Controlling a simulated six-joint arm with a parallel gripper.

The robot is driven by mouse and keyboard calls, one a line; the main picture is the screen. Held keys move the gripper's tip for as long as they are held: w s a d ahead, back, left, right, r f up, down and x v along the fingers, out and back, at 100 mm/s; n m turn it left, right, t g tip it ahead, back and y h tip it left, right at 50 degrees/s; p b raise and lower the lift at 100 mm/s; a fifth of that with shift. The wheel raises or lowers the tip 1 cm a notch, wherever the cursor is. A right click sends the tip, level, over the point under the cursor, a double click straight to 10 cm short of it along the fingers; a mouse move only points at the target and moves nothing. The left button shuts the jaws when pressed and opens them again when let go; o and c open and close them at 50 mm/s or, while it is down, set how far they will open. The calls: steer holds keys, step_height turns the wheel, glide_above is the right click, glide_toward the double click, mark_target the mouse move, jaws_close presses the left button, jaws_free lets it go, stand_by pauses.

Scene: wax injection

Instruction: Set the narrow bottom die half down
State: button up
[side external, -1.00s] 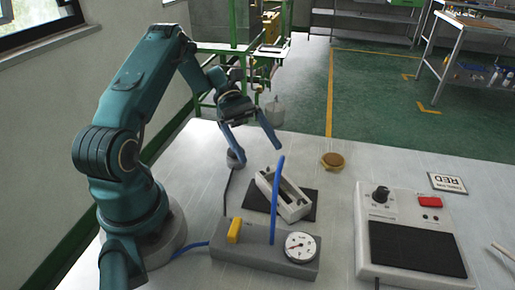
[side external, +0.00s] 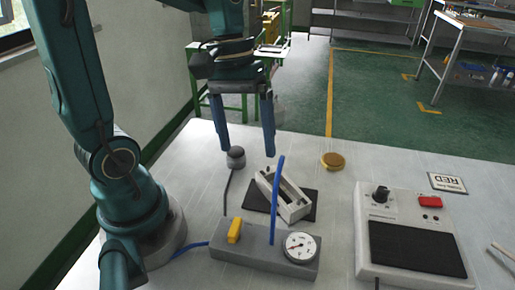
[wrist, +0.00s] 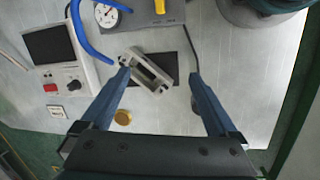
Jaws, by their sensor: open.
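The narrow bottom die half looks to be the light grey metal block (side external: 291,208) with a long slot. It lies at an angle, partly on the black mat (side external: 309,209), behind the grey gauge box. It also shows in the wrist view (wrist: 133,55), between the lines of the two fingers and nearer the left one. My gripper (side external: 246,152) points down with its blue fingers wide apart and empty. It hangs above the table, behind and left of the block, apart from it in the side view. In the wrist view my gripper (wrist: 160,75) frames the block and mat.
A grey box (side external: 255,254) with a yellow switch, gauge and upright blue hose stands in front of the block. A dark round knob-like piece (side external: 236,158) sits on the left. A gold disc (side external: 333,161) and a control panel (side external: 405,208) are to the right.

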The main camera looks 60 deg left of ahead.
steer(key=s+m+t+y, duration=0.1)
steer(key=m+t, duration=0.1)
steer(key=s+d+r+m+t+y, duration=0.1)
steer(key=s+m, duration=0.1)
steer(key=s+m+t, duration=0.1)
steer(key=m+t, duration=0.1)
steer(key=shift+s+d+r+m+t+y, duration=0.15)
steer(key=shift+d+r+m+t+y, duration=0.15)
steer(key=shift+r+y, duration=0.1)
